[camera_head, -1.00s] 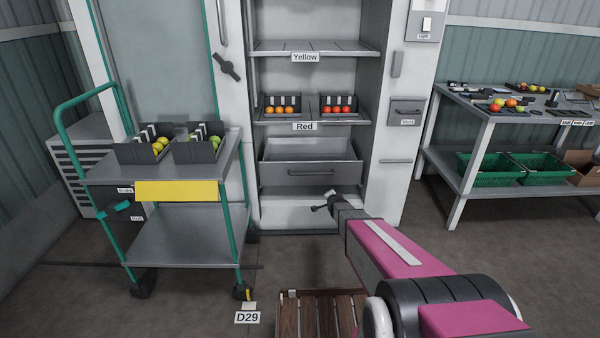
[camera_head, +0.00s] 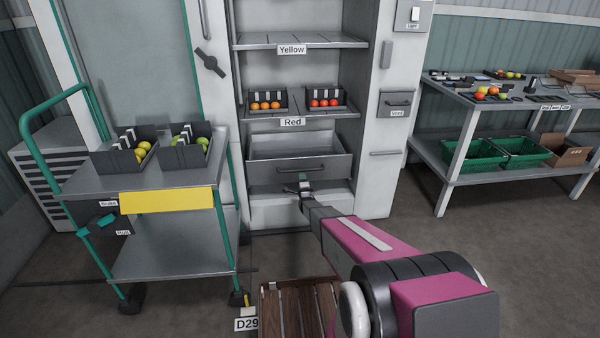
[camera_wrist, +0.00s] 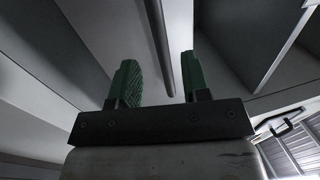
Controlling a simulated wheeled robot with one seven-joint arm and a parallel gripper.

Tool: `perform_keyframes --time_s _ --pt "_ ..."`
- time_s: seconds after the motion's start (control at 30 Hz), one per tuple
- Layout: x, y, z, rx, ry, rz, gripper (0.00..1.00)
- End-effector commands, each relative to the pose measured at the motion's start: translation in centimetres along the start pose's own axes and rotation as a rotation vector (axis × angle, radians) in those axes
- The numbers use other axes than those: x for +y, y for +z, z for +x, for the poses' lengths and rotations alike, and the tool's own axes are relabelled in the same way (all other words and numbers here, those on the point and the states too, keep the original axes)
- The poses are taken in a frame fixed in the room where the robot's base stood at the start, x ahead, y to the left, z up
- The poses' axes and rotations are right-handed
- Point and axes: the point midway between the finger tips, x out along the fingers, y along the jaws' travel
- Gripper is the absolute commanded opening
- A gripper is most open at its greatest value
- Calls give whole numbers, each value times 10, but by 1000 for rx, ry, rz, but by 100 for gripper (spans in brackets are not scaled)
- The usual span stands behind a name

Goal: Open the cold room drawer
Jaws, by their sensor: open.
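The cold room drawer (camera_head: 262,172) is a grey drawer below the "Red" shelf. Its inside shows over the front panel. A dark bar handle (camera_head: 301,168) runs across its front. My gripper (camera_head: 304,184) is just below the handle in the head view. In the wrist view my gripper (camera_wrist: 160,80) has its two green fingers apart, with nothing gripped. A dark bar (camera_wrist: 160,40), seemingly the handle, runs into the gap between them in the picture. I cannot tell whether the fingers touch it.
A green-framed trolley (camera_head: 140,185) with boxes of fruit stands at left. A wooden slatted pallet (camera_head: 290,305) lies on the floor in front. A worktable (camera_head: 455,150) with green crates is at right. Floor between cabinet and pallet is clear.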

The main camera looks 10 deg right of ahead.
Motion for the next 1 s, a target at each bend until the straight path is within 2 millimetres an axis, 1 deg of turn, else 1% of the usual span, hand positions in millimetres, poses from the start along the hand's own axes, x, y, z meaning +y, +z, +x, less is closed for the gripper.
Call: perform_keyframes --time_s 0.03,0.1,0.2,0.33,0.4,0.5,0.73,0.77,0.8,0.87,0.9,1.0 --pt "2 0 12 0 -1 0 43" --pt "2 0 25 0 0 -1 43" --pt "2 0 43 0 0 -1 43" --pt "2 0 62 0 0 -1 43" --pt "1 0 68 0 1 -1 43" --pt "1 0 72 0 2 -1 43" --pt "0 0 72 0 2 -1 43" --pt "0 0 72 0 2 -1 37" --pt "0 0 72 0 2 -1 24" --pt "0 0 72 0 2 -1 4" --pt "0 0 72 0 2 -1 0" --pt "0 0 72 0 2 -1 0"
